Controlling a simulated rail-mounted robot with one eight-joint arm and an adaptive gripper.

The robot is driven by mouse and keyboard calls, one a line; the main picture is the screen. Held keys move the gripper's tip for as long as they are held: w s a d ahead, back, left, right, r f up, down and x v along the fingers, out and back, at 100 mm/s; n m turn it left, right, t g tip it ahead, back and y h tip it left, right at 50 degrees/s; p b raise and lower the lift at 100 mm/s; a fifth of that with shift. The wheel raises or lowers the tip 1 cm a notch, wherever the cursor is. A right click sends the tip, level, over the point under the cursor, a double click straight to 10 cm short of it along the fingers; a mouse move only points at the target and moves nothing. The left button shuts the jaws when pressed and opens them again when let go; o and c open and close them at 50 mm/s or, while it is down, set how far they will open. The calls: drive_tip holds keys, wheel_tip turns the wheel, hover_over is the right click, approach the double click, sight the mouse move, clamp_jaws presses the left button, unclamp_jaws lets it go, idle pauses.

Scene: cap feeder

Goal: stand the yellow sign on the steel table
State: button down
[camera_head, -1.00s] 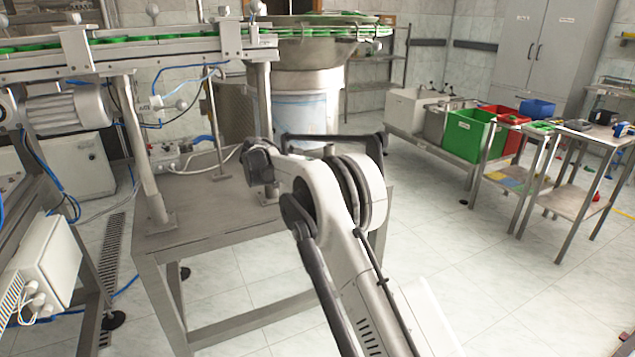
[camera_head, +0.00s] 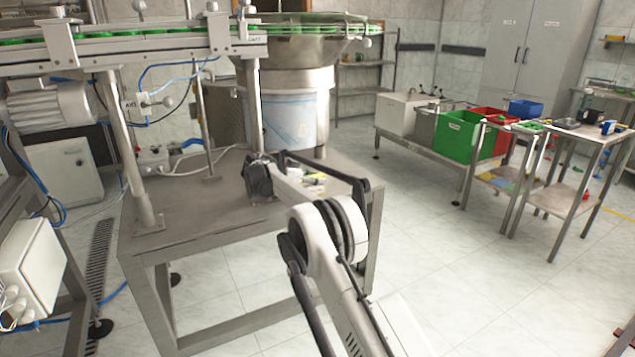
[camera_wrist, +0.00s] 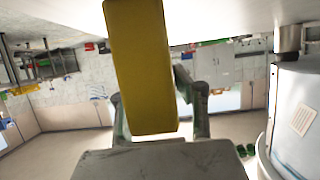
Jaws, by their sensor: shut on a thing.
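The yellow sign (camera_wrist: 140,65) fills the upper middle of the wrist view as a long flat-faced yellow block. My gripper (camera_wrist: 158,108) is shut on it, with a dark finger on each side. The steel table (camera_head: 190,205) stands in the middle of the head view, below the conveyor. My arm reaches over its right part. The gripper is mostly hidden behind my arm there; small pale and yellowish bits show beside it. I cannot tell whether the sign touches the table.
The conveyor (camera_head: 130,48) with green caps runs above the table. A large steel drum (camera_head: 290,100) stands behind it. Conveyor posts (camera_head: 130,160) stand on the table's left side. Green (camera_head: 460,138) and red bins are at the right. The table's front left is clear.

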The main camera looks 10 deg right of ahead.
drive_tip(key=c, duration=1.4)
unclamp_jaws()
drive_tip(key=shift+c, duration=0.2)
